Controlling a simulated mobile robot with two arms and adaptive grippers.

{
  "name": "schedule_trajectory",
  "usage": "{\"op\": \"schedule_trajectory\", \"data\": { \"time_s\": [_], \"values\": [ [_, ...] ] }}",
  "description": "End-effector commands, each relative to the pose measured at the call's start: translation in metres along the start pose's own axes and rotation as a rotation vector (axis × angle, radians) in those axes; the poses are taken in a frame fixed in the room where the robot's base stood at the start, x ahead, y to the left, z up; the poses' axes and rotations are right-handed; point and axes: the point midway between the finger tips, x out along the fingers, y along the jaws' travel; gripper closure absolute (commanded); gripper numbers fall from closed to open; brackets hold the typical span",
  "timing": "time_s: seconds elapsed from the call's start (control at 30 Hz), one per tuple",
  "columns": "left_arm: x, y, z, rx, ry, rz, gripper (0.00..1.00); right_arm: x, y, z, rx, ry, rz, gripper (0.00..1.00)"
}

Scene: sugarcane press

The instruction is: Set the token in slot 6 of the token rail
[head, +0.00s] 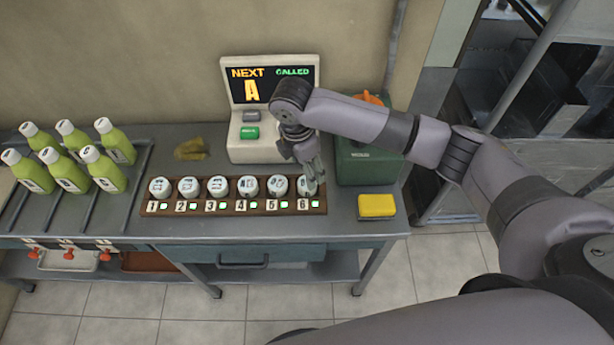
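The token rail (235,208) is a brown strip on the grey counter, with slots numbered 1 to 6 and a small green light by each number. A round white token sits in each of slots 1 to 5. Another white token (302,187) shows at slot 6, partly hidden by my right gripper (314,182). That gripper points down at the right end of the rail, with its fingers at or just over this token. I cannot tell whether they grip it. My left gripper is not in view.
A terminal (258,145) with a screen reading "NEXT A" and "CALLED" stands behind the rail. A green box (365,170) and a yellow block (376,206) are to the right. Several green bottles (70,176) stand at the left. A yellowish cloth (191,149) lies behind the rail.

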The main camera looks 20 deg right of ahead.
Motion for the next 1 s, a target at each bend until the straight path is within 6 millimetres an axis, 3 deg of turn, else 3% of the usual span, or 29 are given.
{"op": "schedule_trajectory", "data": {
  "time_s": [0.2,0.4,1.0],
  "values": [
    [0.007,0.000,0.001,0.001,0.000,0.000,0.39,-0.042,0.001,0.000,0.000,0.000,0.003,0.39],
    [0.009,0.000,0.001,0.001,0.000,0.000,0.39,-0.060,0.001,0.000,0.001,0.000,0.001,0.39],
    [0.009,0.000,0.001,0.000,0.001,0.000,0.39,-0.061,-0.001,-0.003,0.003,0.005,0.001,0.39]
  ]
}}
